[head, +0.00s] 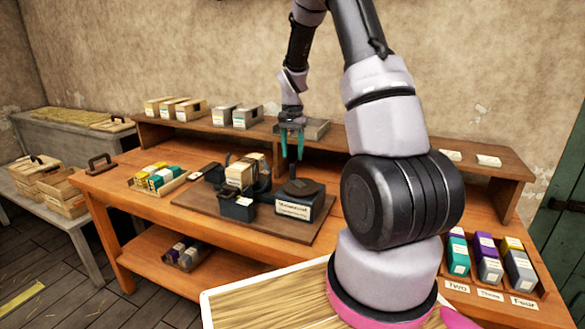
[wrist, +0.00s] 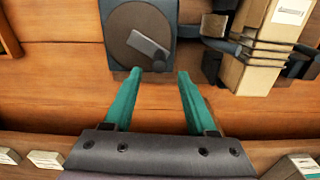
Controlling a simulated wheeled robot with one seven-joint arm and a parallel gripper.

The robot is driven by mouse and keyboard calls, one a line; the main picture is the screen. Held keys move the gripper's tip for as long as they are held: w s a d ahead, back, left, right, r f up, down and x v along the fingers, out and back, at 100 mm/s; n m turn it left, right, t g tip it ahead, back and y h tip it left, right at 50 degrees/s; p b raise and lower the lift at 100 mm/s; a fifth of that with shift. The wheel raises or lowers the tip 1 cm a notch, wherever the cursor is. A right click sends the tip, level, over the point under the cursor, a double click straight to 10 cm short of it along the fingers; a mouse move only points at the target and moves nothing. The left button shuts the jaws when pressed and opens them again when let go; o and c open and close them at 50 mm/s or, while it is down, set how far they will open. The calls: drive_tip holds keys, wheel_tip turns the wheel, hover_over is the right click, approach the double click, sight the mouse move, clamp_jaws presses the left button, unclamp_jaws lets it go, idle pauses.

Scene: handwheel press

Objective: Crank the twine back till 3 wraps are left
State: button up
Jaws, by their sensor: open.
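The press stands on a brown board (head: 322,236) on the orange workbench. Its dark round crank disc (head: 300,187) sits on a black block with a white label. The disc also shows in the wrist view (wrist: 125,45), with a grey bar handle (wrist: 148,44) on top. A tan packet (head: 240,173) stands in black holders left of the disc in the head view. In the wrist view the packet (wrist: 262,60) has several dark twine strands across it; their exact count is unclear. My gripper (head: 291,157) is open and empty above the disc, its green fingertips (wrist: 157,72) apart from the handle.
A raised shelf (head: 350,142) with small boxes and a grey tray (head: 313,128) runs behind. A tray of coloured boxes (head: 160,180) is at the left. Coloured boxes stand in labelled slots (head: 490,262) at the right. My arm hides part of the bench.

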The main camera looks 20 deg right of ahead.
sight(292, 166)
wheel_tip(292, 166, down, 6)
drive_tip(key=shift+r, duration=0.1)
clamp_jaws()
